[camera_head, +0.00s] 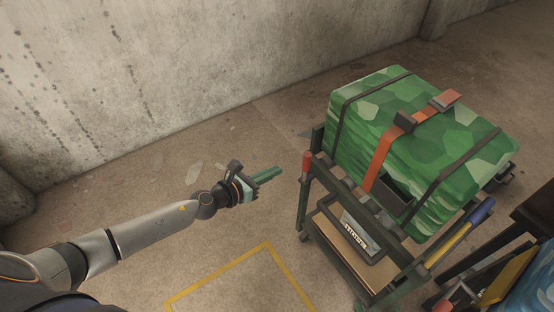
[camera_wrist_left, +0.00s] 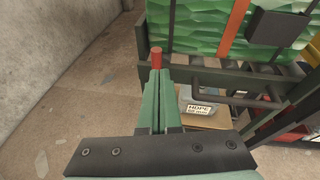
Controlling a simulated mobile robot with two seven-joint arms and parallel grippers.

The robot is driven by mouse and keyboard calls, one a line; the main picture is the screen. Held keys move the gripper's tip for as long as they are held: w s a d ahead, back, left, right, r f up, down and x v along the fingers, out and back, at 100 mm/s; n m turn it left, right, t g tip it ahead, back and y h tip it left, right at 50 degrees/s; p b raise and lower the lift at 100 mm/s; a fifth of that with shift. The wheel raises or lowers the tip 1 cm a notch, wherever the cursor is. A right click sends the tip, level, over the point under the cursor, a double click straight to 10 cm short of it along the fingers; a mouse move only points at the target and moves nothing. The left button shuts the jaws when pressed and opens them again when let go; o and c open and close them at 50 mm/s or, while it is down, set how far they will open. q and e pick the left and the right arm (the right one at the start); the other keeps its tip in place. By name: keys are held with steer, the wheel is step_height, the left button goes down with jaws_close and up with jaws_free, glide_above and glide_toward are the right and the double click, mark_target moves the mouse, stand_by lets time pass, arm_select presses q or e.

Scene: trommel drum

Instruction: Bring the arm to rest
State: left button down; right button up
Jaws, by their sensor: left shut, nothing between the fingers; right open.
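My left arm (camera_head: 150,226) reaches in from the left in the head view, stretched out over the bare floor. My left gripper (camera_head: 268,174) is shut and empty, with its green fingers pointing right at the cart. In the left wrist view the closed fingers (camera_wrist_left: 158,98) lie side by side, with a red-capped post of the cart (camera_wrist_left: 156,57) just beyond their tips in the picture. I cannot tell the exact gap. My right gripper is not in view.
A dark wheeled cart (camera_head: 309,190) carries a green camouflage bale (camera_head: 400,120) with black and orange straps. A grey bin labelled HDPE (camera_wrist_left: 199,109) is on its lower shelf. A concrete wall (camera_head: 150,80) is behind. A yellow floor line (camera_head: 218,274) marks open floor.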

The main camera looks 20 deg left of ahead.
arm_select(q)
steer(key=s+f+m+g+y, duration=0.1)
steer(key=s+f+m, duration=0.4)
steer(key=s+m, duration=0.7)
steer(key=s+f+m+g+y, duration=0.2)
steer(key=s+f+m, duration=0.3)
steer(key=s+m, duration=0.6)
steer(key=m+y, duration=0.1)
steer(key=m, duration=0.9)
steer(key=shift+s+d+y, duration=0.25)
steer(key=shift+s+y, duration=0.15)
